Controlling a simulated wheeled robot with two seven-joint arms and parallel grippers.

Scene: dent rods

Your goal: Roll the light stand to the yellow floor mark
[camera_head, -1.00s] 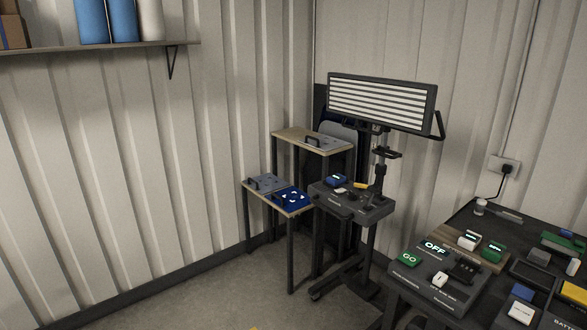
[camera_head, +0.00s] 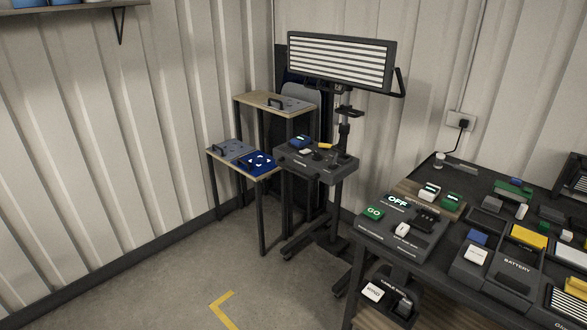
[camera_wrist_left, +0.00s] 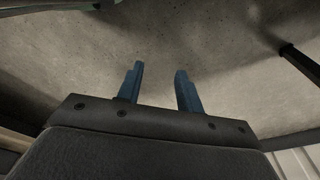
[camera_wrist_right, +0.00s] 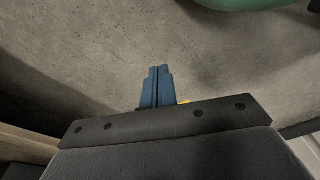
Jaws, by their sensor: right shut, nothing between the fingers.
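The light stand has a wide lamp panel (camera_head: 341,61) with white strips on a dark post (camera_head: 344,135) and a low base with casters (camera_head: 318,241). It stands upright in the back corner of the head view, behind a small control tray. The yellow floor mark (camera_head: 222,308), an angled strip, lies on the floor at the bottom, in front and left of the stand. My left gripper (camera_wrist_left: 159,70) is open, with bare floor between its fingers. My right gripper (camera_wrist_right: 159,69) is shut and empty. Neither gripper shows in the head view.
A stepped side table (camera_head: 240,165) stands left of the stand. A dark workbench (camera_head: 440,235) crowded with boxes and switches fills the right. A wall shelf (camera_head: 60,12) is at upper left. Floor between stand and mark looks clear.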

